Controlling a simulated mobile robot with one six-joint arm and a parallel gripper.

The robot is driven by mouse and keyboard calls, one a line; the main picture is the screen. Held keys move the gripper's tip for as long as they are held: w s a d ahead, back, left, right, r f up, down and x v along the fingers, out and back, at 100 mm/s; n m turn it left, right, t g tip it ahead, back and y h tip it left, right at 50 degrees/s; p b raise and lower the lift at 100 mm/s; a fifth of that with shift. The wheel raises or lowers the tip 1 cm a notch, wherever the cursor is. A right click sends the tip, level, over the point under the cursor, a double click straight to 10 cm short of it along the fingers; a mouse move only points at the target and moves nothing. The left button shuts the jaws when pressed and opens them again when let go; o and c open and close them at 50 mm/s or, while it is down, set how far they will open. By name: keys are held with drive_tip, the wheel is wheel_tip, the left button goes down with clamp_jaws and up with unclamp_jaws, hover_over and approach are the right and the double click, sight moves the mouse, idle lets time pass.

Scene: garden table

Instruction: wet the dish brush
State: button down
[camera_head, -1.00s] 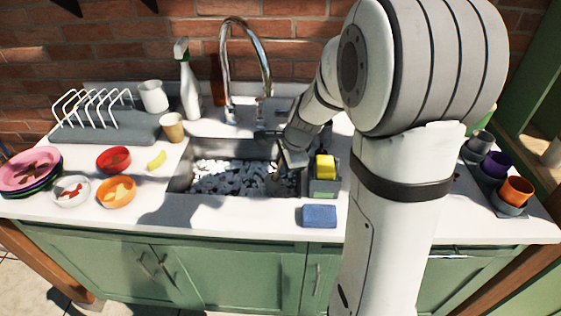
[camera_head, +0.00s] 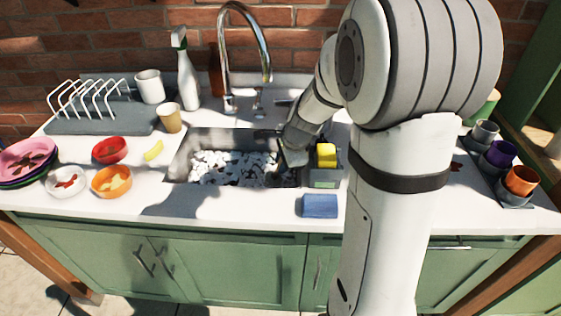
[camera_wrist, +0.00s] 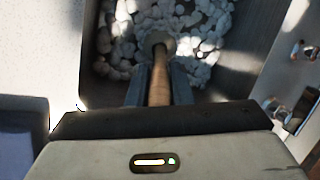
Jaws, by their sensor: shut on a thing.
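My gripper (camera_wrist: 158,87) is shut on the wooden handle of the dish brush (camera_wrist: 158,68). In the wrist view the handle runs away from me, with a pale round part at its far end among the white lumps. In the head view my gripper (camera_head: 292,158) is over the right end of the sink (camera_head: 180,165), and the brush is too small and dark there to make out clearly. The sink holds many white foam-like or pebble-like lumps (camera_head: 225,168). The chrome faucet (camera_head: 268,60) arches above the sink's back edge. I cannot tell whether the brush head touches the lumps.
A caddy (camera_head: 325,178) with a yellow sponge (camera_head: 326,155) stands right of the sink. A blue sponge (camera_head: 320,206) lies in front of it. A spray bottle (camera_head: 187,80), paper cup (camera_head: 169,118) and bowls (camera_head: 112,182) are left. Cups (camera_head: 520,181) stand far right.

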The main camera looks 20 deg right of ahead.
drive_tip(key=shift+r, duration=0.15)
wheel_tip(320, 180, up, 15)
drive_tip(key=p, duration=1.3)
idle(0.5)
